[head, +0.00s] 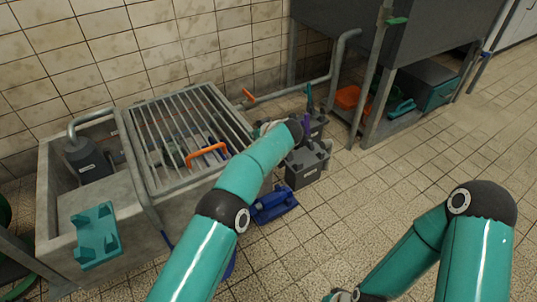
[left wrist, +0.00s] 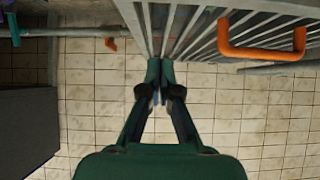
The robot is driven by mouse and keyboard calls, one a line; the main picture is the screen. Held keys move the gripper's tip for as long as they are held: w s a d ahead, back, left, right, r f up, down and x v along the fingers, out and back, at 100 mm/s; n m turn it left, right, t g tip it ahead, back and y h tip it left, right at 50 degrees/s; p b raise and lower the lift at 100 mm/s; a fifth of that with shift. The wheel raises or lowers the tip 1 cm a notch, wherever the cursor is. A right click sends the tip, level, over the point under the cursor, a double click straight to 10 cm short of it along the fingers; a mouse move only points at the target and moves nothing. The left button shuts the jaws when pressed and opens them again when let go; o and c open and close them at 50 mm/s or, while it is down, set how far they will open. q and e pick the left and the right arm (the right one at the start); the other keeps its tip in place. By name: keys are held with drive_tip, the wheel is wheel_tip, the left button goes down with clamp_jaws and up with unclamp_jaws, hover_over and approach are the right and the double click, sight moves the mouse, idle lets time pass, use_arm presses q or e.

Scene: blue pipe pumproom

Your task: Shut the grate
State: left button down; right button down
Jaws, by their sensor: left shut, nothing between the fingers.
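The grate (head: 165,125), a frame of grey metal bars with an orange handle (head: 206,154), lies over the right part of a concrete basin (head: 185,208). Pipework shows through the bars. I cannot tell whether it rests flat or is slightly raised. My left gripper (head: 262,130) is just beyond the grate's right edge, partly hidden by its wrist. In the left wrist view the gripper (left wrist: 158,75) is shut and empty, its tips close to the bars (left wrist: 190,30); contact is unclear. The orange handle (left wrist: 262,40) is to their right. My right gripper (head: 342,295) shows only in part at the bottom edge.
A grey pump (head: 88,160) stands in the basin's open left part. A teal bracket (head: 96,236) is on its front. Grey boxes (head: 306,165) and a blue item (head: 272,206) are on the floor right of the basin. A grey tank (head: 400,30) stands behind. The right floor is clear.

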use_arm(q)
drive_tip(key=s+d+f+p, duration=0.2)
drive_tip(key=s+d, duration=0.4)
drive_tip(key=s, duration=0.2)
drive_tip(key=s+a+f+n+g+y+p, duration=0.1)
drive_tip(key=a+f+n+g+p, duration=0.15)
drive_tip(key=a, duration=1.15)
drive_tip(key=s+a+f+g+h+p, duration=0.1)
drive_tip(key=s+a+f+g+h, duration=0.15)
drive_tip(key=s+f, duration=0.35)
drive_tip(key=s+a+f+g+h, duration=0.1)
drive_tip(key=s+a+f+g, duration=0.25)
drive_tip(key=s, duration=0.55)
drive_tip(key=s+d+m+g+h+p, duration=0.15)
drive_tip(key=s+d+h, duration=0.3)
drive_tip(key=s, duration=0.85)
drive_tip(key=s+d+m+h, duration=0.3)
drive_tip(key=s+d, duration=0.3)
drive_tip(key=s, duration=0.6)
wheel_tip(320, 180, up, 37)
drive_tip(key=w+m+t+p, duration=0.2)
drive_tip(key=p, duration=3.6)
drive_tip(key=shift+a+r+m, duration=0.15)
drive_tip(key=shift+a+m, duration=0.25)
drive_tip(key=shift+a, duration=0.05)
